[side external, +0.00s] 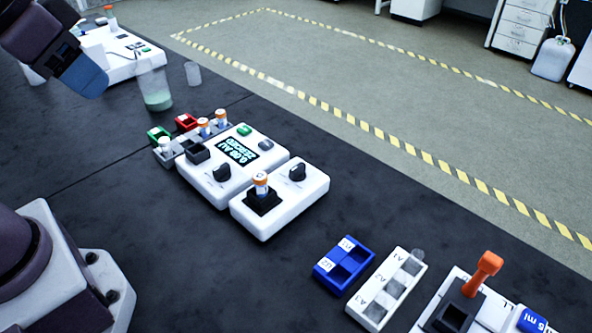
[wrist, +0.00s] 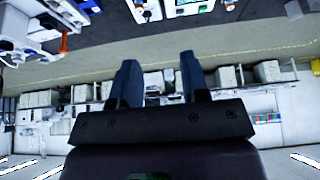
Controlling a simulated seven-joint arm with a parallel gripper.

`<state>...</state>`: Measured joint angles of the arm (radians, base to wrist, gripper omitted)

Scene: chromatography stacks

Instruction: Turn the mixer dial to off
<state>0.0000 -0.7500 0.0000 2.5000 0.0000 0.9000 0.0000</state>
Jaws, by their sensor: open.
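The mixer (side external: 250,221) is a white box on the dark bench in the side view. Its black dial (side external: 297,172) is at the back right of its top, and an orange-capped vial (side external: 261,185) stands in its black holder. The dial's setting is too small to read. In the wrist view, the mixer appears to be the white box (wrist: 152,14) cut off at the top edge. My gripper (wrist: 157,75) is open and empty, with its blue fingers apart. In the side view my gripper (side external: 95,88) is raised at the upper left, well away from the dial.
A white instrument with a display (side external: 238,152) and its own black knob (side external: 222,172) stands left of the mixer. Small racks with orange-capped vials (side external: 204,124) and a beaker of green liquid (side external: 157,98) are beyond it. A blue rack (side external: 343,265) sits right, with clear bench between.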

